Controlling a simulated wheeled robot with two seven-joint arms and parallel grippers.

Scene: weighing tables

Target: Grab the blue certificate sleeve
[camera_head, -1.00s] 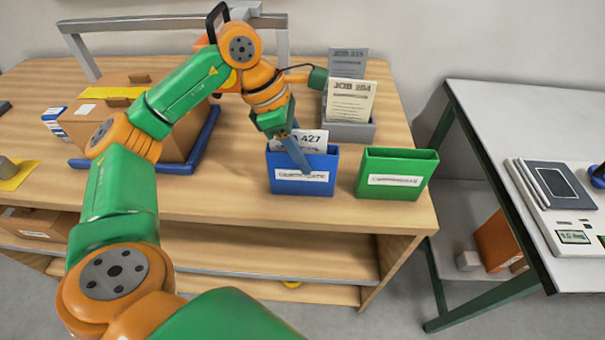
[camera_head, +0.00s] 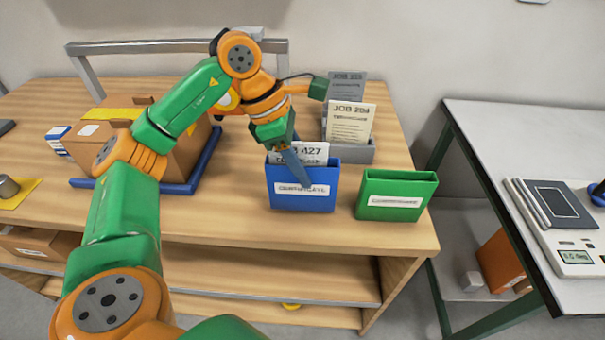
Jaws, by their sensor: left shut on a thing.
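The blue certificate sleeve (camera_head: 318,202) stands upright near the front edge of the wooden table, with a white label on its front. A white job card (camera_head: 314,152) ending in "427" sticks out of its top. My left gripper (camera_head: 303,179) reaches down from above at the sleeve's left part. Its fingers are shut on the sleeve's front wall, with one finger showing in front. The sleeve appears to rest on the table. My right gripper is not in view.
A green sleeve (camera_head: 397,197) stands just right of the blue one. A grey holder (camera_head: 357,153) with job cards is behind. A cardboard box (camera_head: 185,150) sits on a blue tray at left. A white table with a scale (camera_head: 574,257) is at right, across a gap.

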